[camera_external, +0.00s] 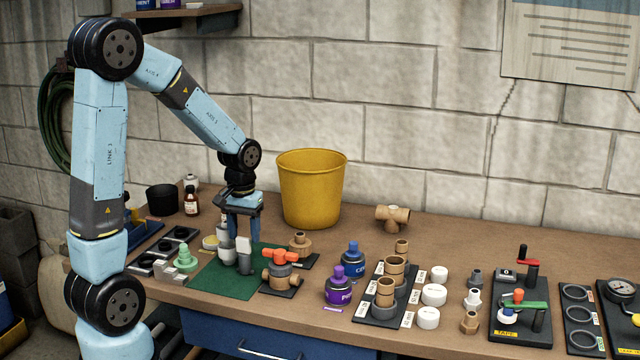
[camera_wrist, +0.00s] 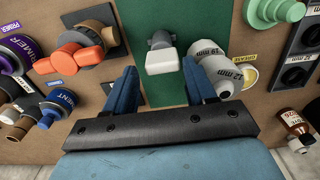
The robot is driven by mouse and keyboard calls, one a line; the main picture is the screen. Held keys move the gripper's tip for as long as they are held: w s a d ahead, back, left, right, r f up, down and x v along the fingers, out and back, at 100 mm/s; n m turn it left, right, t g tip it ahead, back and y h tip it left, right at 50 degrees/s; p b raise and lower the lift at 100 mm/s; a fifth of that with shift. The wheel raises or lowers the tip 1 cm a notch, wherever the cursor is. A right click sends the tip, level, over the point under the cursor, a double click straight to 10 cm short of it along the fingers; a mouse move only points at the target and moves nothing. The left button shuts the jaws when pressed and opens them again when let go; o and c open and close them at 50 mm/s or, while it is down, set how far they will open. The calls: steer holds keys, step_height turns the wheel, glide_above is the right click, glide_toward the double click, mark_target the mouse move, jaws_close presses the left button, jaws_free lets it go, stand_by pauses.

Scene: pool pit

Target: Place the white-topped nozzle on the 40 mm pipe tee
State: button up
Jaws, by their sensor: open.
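A grey fitting with a white block-like top (camera_external: 244,252) stands on the green mat (camera_external: 213,279); it seems to be the white-topped nozzle, also seen in the wrist view (camera_wrist: 162,58). My gripper (camera_external: 238,228) is above it, pointing down. In the wrist view my gripper (camera_wrist: 160,80) is open, fingers apart, with the fitting ahead of the gap and nothing held. A tan pipe tee (camera_external: 392,217) lies on the bench near the wall. A tan fitting with an orange handle (camera_external: 281,271) sits on a dark plate beside the mat. I cannot read a 40 mm label.
A yellow bucket (camera_external: 311,188) stands behind. Purple (camera_external: 339,291) and blue (camera_external: 353,262) bottles, a pipe rack (camera_external: 372,312) and small nozzles (camera_external: 473,298) fill the bench to the right.

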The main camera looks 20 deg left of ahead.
mark_target(244, 253)
steer(key=shift+s+a+f, duration=0.1)
steer(key=shift+f, duration=1.6)
steer(key=shift+a+f, duration=0.1)
steer(key=shift+f, duration=1.55)
steer(key=shift+c, duration=0.4)
jaws_close()
